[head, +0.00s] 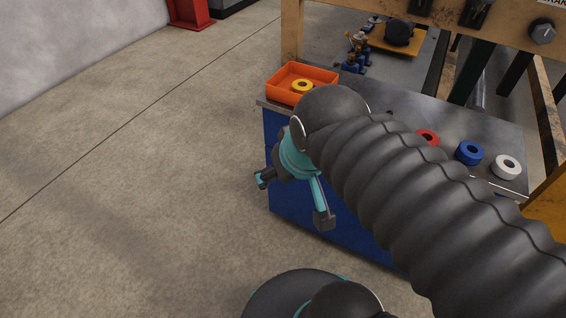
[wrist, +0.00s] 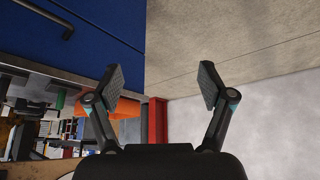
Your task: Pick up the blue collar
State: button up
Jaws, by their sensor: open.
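The blue collar (head: 469,153) is a short ring with a hole in its middle. In the head view it lies on the grey bench top (head: 405,103) at the right, between a red collar (head: 428,137) and a white collar (head: 505,167). The blue collar does not show in the wrist view.
An orange tray (head: 277,91) holding a yellow collar (head: 302,87) stands at the bench's left end. My arm covers part of the bench top. A wooden frame (head: 291,35) stands behind. The floor (head: 130,190) at left is clear.

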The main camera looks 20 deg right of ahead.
aim_at(469, 153)
jog(key=z, duration=0.35)
jog(key=k, duration=0.4)
jog(key=z, duration=1.45)
jog(key=i, duration=0.5)
jog(key=k, duration=0.7)
jog(key=z, duration=0.45)
